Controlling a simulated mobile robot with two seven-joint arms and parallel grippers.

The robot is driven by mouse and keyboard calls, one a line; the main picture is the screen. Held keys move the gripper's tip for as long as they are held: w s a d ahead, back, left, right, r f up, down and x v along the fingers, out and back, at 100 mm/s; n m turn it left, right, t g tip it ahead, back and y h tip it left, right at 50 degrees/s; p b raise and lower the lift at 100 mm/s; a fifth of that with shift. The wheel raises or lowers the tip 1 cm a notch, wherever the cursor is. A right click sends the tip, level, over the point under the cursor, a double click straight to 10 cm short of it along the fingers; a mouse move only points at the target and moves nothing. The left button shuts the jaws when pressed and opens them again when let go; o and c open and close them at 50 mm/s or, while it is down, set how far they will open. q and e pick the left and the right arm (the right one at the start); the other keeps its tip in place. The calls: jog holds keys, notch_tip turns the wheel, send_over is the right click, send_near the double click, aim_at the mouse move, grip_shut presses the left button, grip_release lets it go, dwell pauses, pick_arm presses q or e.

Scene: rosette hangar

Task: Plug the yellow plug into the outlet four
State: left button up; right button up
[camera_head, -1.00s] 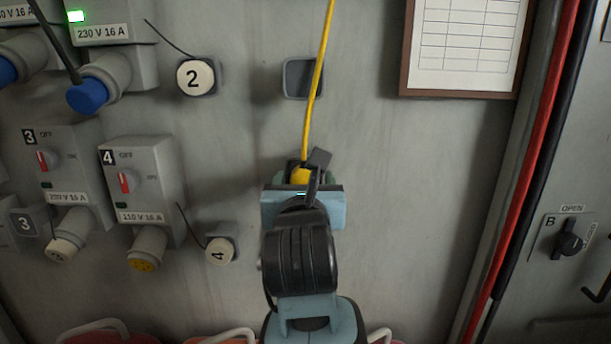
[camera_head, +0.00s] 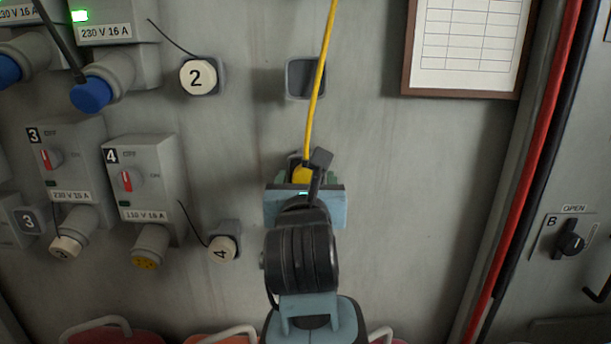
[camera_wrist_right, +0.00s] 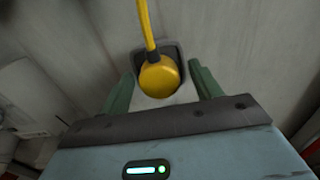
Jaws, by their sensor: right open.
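The yellow plug (camera_head: 301,174) hangs at the lower end of a yellow cable (camera_head: 317,90) at a holder on the grey wall. In the right wrist view the plug (camera_wrist_right: 159,76) sits in a dark holder (camera_wrist_right: 178,50), between the two green fingers of my open right gripper (camera_wrist_right: 160,86), with gaps on both sides. In the head view the right gripper (camera_head: 304,178) covers the plug's lower part. Outlet four (camera_head: 145,180) is a grey box labelled 4 and 110 V 16 A, with a red switch and a yellow-faced socket (camera_head: 146,262) pointing down. My left gripper is not in view.
Outlet three (camera_head: 74,165) stands left of outlet four. A round cap marked 4 (camera_head: 223,249) hangs right of outlet four, and a cap marked 2 (camera_head: 197,77) is higher up. An empty holder (camera_head: 304,78) is behind the cable. Red containers (camera_head: 110,335) line the bottom.

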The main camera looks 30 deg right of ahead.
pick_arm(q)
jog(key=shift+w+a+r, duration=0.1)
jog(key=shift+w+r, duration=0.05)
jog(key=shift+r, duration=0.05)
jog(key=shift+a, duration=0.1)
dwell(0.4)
